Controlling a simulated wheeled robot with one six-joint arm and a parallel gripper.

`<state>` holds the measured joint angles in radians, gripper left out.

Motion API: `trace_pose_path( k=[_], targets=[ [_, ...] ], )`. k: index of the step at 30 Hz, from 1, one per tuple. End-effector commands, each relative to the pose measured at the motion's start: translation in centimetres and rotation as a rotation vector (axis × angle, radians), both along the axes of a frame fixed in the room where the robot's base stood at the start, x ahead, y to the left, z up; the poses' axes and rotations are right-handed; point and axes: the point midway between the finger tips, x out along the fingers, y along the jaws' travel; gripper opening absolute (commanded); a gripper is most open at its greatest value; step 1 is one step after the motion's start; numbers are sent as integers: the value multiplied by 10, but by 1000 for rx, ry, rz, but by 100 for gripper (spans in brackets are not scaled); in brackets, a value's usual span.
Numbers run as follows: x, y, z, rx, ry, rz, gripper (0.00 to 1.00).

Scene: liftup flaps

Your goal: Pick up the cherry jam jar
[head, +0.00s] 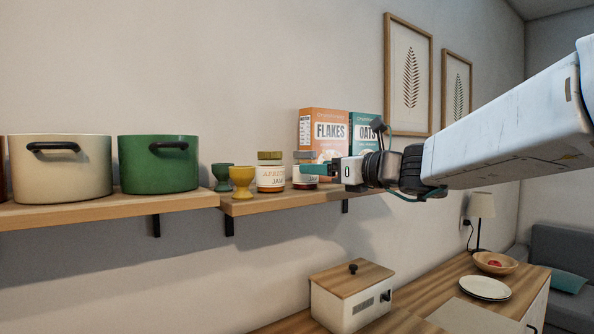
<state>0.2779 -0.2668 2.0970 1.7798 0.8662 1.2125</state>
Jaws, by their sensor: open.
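A jam jar with a dark red band at its base (305,184) stands on the right-hand wall shelf. Its label is partly covered by my gripper, with only "JA" legible, so I cannot read the flavour. Beside it on the left stands a jar labelled apricot jam (270,178) with an olive lid. My gripper (312,169) reaches in from the right, its teal finger in front of the right jar. It is open. I cannot tell whether the fingers are around the jar or only in front of it.
Behind the jars stand an orange flakes box (324,126) and a teal oats box (364,123). Yellow (242,179) and green (222,176) egg cups stand left of the jars. The left shelf holds a cream pot (60,170) and a green pot (158,168). A bread box (352,294) sits below.

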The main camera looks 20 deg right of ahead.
Motion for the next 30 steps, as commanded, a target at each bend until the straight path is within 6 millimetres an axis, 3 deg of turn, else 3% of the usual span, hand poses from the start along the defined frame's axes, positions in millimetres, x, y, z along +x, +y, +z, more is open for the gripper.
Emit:
trace_pose_path(
  k=[10,19,26,27,30],
  targets=[
    [29,0,3,34,4,-29,66],
    [64,23,3,32,4,-26,66],
    [68,26,3,30,3,-26,66],
    [68,26,3,30,3,-26,63],
    [68,27,3,30,3,-26,35]
  ],
)
